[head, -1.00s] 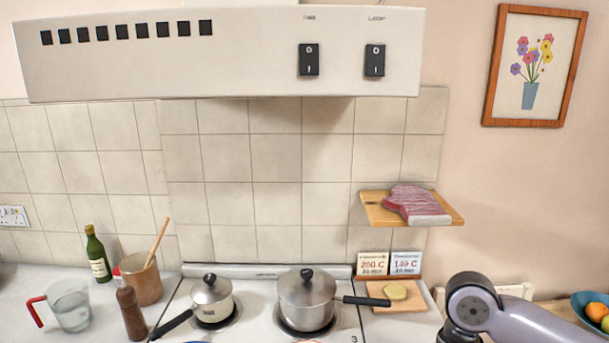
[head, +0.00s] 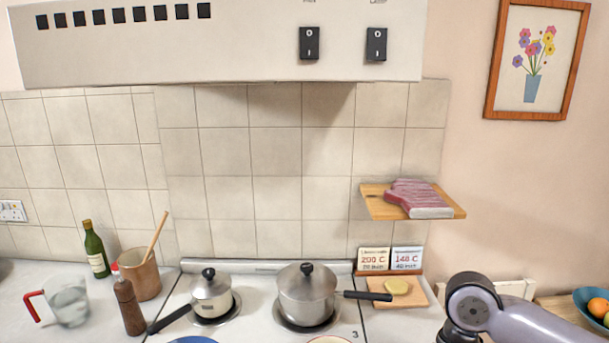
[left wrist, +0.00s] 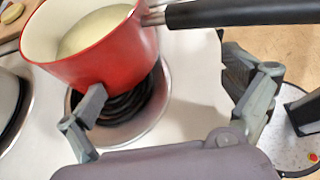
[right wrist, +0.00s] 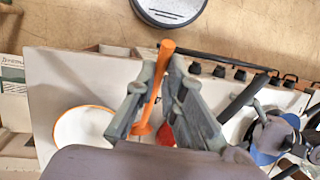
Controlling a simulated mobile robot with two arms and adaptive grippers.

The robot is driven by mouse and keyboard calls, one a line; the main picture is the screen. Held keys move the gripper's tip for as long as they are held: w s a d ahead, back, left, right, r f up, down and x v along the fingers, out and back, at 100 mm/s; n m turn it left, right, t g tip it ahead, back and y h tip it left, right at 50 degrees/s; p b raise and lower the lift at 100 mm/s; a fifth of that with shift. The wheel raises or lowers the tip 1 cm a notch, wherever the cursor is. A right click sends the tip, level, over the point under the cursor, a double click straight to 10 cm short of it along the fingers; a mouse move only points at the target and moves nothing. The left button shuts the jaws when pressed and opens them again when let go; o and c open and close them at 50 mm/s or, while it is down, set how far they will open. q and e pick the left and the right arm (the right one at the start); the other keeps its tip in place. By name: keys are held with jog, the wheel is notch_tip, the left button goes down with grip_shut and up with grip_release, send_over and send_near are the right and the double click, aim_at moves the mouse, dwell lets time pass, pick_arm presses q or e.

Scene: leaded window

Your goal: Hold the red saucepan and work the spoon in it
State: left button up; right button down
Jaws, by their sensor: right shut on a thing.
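The red saucepan (left wrist: 105,50) shows in the left wrist view, with a pale interior and a black handle (left wrist: 240,11). It is over a coil burner (left wrist: 130,110); I cannot tell if it rests there. My left gripper (left wrist: 170,105) has its fingers spread wide beside the pan and below the handle in the picture, with nothing between them. In the right wrist view my right gripper (right wrist: 158,115) is shut on an orange spoon (right wrist: 161,75). A bit of red (right wrist: 166,132), probably the saucepan, shows beneath it. Whether the spoon is inside the pan is hidden.
An orange-rimmed white vessel (right wrist: 80,128) stands beside my right gripper. Two lidded steel pans, smaller (head: 212,300) and larger (head: 307,298), occupy the back burners. A pepper mill (head: 129,308) and measuring jug (head: 70,305) stand at left.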

pick_arm(q)
grip_shut()
dwell(1.1)
jog(key=c, duration=0.6)
grip_release()
dwell(0.3)
jog(key=shift+c, duration=0.2)
